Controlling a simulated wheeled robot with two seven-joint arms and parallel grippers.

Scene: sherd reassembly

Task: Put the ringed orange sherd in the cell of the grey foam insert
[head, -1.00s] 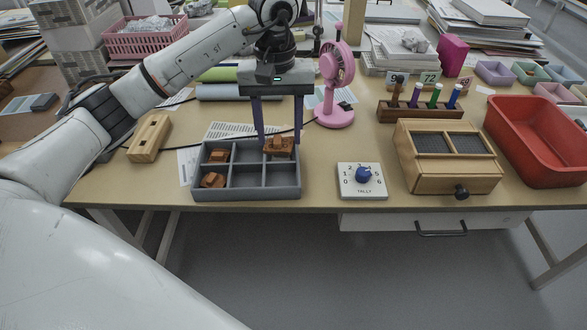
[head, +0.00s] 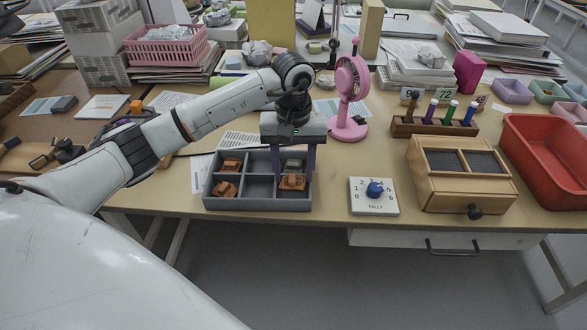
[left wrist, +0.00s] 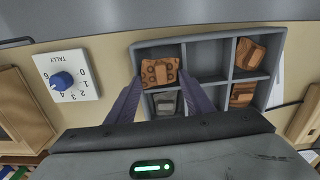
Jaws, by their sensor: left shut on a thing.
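The orange sherd with dark ring marks (left wrist: 160,72) is between the fingers of my left gripper (head: 293,178), which is shut on it. It also shows in the head view (head: 292,183), at the front right cell of the grey compartment tray (head: 258,208). I cannot tell whether it touches the cell floor. A small grey piece (left wrist: 165,103) lies in the back right cell and shows in the head view too (head: 293,164). Two other orange-brown sherds lie in the left cells, one at the back (head: 231,164) and one at the front (head: 225,189). My right gripper is out of view.
A white tally board (head: 374,204) with a blue knob lies right of the tray. A pink fan (head: 348,127) stands behind it. A wooden box (head: 461,190), a pen rack (head: 434,127) and a red bin (head: 545,150) are further right. The middle cells are empty.

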